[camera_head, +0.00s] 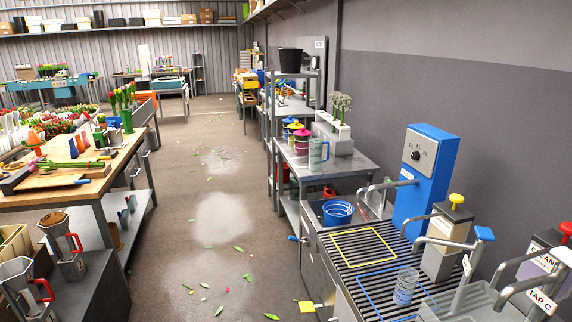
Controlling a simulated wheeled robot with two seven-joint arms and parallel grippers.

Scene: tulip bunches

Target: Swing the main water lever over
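A small lever with a blue grip (293,239) sticks out to the left from the side of the metal sink counter (315,262), near its far left corner. It looks roughly level. I see no readable label on it, so I cannot confirm it is the main water lever. Neither of my grippers is in view.
A blue cabinet (433,178) with a dial stands behind the slatted counter. Taps with a yellow knob (456,199), a blue knob (484,234) and a red knob (566,228) stand right. A clear ribbed cup (405,287) sits on the slats. The aisle floor (222,218) is open, with scattered leaves.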

